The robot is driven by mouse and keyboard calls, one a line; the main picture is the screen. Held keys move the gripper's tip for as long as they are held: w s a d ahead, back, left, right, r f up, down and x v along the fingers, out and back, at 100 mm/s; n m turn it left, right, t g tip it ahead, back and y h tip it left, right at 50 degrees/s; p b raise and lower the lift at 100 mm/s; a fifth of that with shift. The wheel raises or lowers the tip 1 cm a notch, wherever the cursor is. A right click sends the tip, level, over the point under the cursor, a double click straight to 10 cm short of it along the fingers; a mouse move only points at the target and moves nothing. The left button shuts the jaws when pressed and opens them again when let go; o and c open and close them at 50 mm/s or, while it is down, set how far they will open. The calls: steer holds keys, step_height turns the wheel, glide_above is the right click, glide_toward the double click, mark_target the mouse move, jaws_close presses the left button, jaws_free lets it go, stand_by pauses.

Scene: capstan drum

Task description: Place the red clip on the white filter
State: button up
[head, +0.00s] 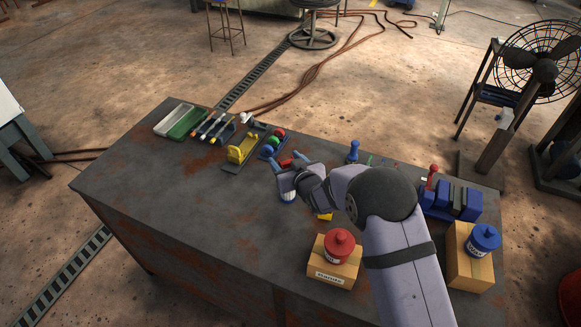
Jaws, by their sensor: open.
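My gripper (286,161) is above the worktable, a little right of its middle, with its fingertips pointing toward the back. It is open. A small red piece (286,163), likely the red clip, shows at the fingertips; whether it touches either finger cannot be told. A small white and blue object (288,196) shows just below the gripper, partly hidden by it. A white piece (246,118) stands near the back edge. I cannot tell which of these, if either, is the white filter.
Trays (184,122) lie at the back left. Boxes with a red can (339,244) and a blue can (483,239) stand in front. The table's left part is clear.

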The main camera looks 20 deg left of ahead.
mark_target(288, 162)
steer(key=shift+b+v, duration=0.7)
steer(key=shift+v, duration=1.65)
steer(key=shift+w+a+r+n+p, duration=0.1)
steer(key=shift+a+r+n+p, duration=0.05)
steer(key=shift+r+n+p, duration=0.55)
steer(key=s+d+m+g+h, duration=0.3)
steer(key=d+h, duration=0.4)
steer(key=d, duration=2)
steer(key=s+d+m+g+h, duration=0.1)
steer(key=s+d, duration=0.3)
steer(key=s, duration=0.4)
steer(key=s+d+m+g+b, duration=0.1)
steer(key=s+d+m+g, duration=0.2)
steer(key=s, duration=0.5)
steer(key=s+d+f+m+g+h, duration=0.1)
steer(key=s+d+m+g, duration=0.1)
steer(key=s+d, duration=0.5)
steer(key=shift+s+m+g+h, duration=0.3)
steer(key=shift+s+m, duration=0.3)
steer(key=shift+m, duration=0.1)
